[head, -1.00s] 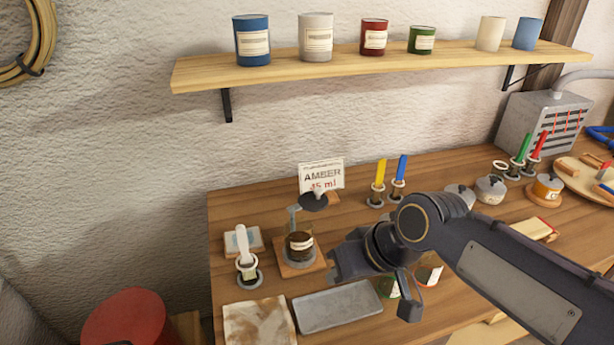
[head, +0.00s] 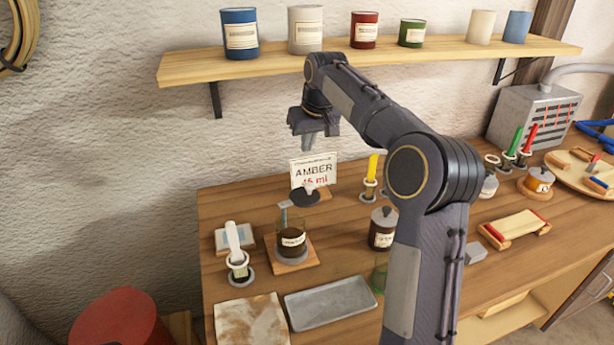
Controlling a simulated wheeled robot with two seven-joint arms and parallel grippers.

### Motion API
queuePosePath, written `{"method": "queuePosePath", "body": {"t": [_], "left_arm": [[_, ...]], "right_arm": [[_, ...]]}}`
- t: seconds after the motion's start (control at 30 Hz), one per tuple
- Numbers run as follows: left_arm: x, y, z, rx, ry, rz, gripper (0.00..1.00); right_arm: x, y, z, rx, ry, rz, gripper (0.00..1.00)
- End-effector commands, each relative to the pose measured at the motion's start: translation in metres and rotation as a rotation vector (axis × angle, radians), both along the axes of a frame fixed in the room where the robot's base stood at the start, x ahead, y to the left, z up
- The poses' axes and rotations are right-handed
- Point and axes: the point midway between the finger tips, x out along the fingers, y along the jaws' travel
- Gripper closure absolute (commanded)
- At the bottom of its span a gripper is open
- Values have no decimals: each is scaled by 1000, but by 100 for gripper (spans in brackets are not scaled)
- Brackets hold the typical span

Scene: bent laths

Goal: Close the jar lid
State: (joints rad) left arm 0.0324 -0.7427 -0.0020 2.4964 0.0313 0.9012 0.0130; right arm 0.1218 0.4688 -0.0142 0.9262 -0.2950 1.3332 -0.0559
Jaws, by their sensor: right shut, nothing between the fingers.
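The jar (head: 291,244) is a dark, glassy pot with a white label, standing upright on a small wooden board (head: 306,260). Its dark round lid (head: 304,198) is raised behind and above the jar's mouth, close to a grey upright piece (head: 284,214); how they join is too small to tell. My right gripper (head: 308,150) is shut and empty, fingers pointing down. It appears above the lid and just over the top of the AMBER card, in front of the wall. It looks apart from the lid, though its depth is hard to judge. My left gripper is not in view.
The AMBER card (head: 313,172) stands behind the lid. A grey tray (head: 330,304) and a stained cloth (head: 250,322) lie in front. A brush in a holder (head: 236,262) is left of the jar; a dark lidded pot (head: 382,228) is right. A wooden shelf (head: 270,64) hangs above.

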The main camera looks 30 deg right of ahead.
Motion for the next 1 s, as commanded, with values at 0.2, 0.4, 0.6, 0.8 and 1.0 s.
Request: {"method": "queuePosePath", "body": {"t": [0.2,0.4,0.6,0.8,1.0], "left_arm": [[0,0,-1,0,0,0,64],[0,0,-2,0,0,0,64],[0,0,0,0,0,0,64],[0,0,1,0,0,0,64],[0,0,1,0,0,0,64]], "right_arm": [[24,-10,-13,-26,15,-13,100],[32,-11,-34,-27,16,-14,100],[46,-13,-74,-26,18,-13,100],[52,-15,-106,-27,13,-13,100],[29,-11,-109,-26,13,-14,100]]}}
